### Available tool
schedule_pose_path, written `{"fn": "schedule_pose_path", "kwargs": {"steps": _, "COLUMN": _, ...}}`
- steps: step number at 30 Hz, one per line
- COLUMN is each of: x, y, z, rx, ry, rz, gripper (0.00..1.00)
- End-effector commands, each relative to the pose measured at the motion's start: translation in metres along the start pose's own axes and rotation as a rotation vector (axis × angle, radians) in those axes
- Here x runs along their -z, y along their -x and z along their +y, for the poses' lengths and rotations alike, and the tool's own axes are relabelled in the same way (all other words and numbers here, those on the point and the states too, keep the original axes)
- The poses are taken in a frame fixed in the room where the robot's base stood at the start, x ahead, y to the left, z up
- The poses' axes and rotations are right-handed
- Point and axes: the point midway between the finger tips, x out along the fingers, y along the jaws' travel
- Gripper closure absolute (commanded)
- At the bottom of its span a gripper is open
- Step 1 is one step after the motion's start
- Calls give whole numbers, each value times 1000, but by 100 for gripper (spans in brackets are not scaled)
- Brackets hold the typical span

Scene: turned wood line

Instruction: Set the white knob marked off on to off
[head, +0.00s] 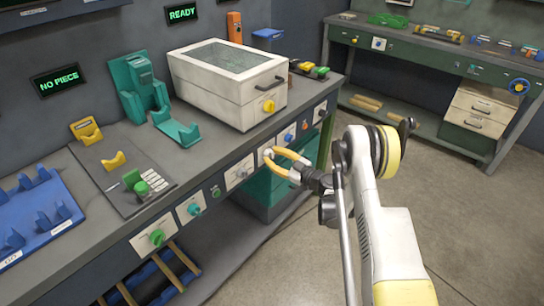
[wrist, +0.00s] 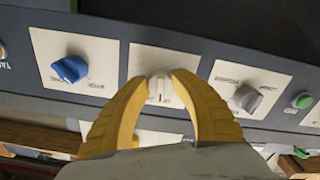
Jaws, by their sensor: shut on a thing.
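The white knob (wrist: 159,86) sits on a pale square plate (wrist: 150,60) on the bench's front panel. In the wrist view it stands between the yellow fingertips of my gripper (wrist: 160,84), which are closed on its two sides. Its pointer seems to lie roughly along the picture's vertical, but the plate's lettering is too small or hidden to read. In the head view my gripper (head: 272,156) reaches the panel from the right, with the white knob (head: 268,152) at its tips.
A blue knob (wrist: 70,69) and a grey knob (wrist: 246,98) flank the white knob on their own plates. A green button (wrist: 302,101) lies beyond the grey one. Above, a white box (head: 215,95) with a yellow knob stands on the bench. The floor to the right is clear.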

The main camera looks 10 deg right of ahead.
Motion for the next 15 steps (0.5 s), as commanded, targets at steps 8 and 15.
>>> {"fn": "schedule_pose_path", "kwargs": {"steps": 8, "x": 1, "y": -1, "z": 1, "rx": -1, "ry": 168, "rz": 1, "gripper": 100}}
{"fn": "schedule_pose_path", "kwargs": {"steps": 15, "x": 1, "y": -1, "z": 1, "rx": -1, "ry": 243, "rz": 1, "gripper": 100}}
